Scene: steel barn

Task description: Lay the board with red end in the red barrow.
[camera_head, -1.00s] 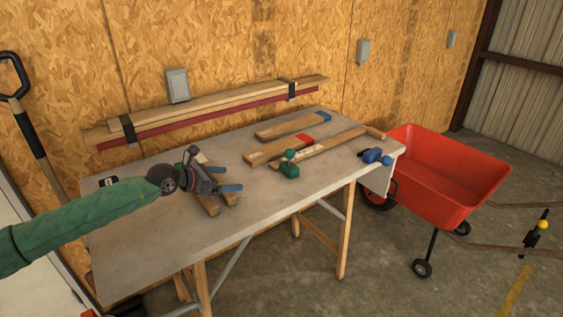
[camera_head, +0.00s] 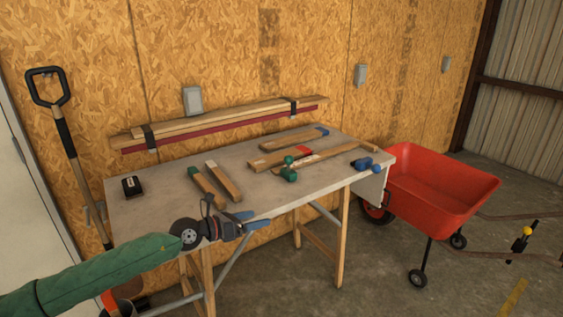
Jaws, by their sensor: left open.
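The board with the red end (camera_head: 270,161) lies flat on the workbench, right of its middle, with its red tip pointing to the back right. A green tool lies close to it and partly overlaps it in this view. The red barrow (camera_head: 440,205) stands on the floor just right of the bench, and its tray looks empty. My left gripper (camera_head: 263,220) is open and empty at the bench's front edge, its blue fingertips pointing right. It is in front of and left of the red-ended board, clear of it. My right gripper is out of view.
Strapped planks (camera_head: 220,119) lie along the back wall. A shovel (camera_head: 66,140) leans left.

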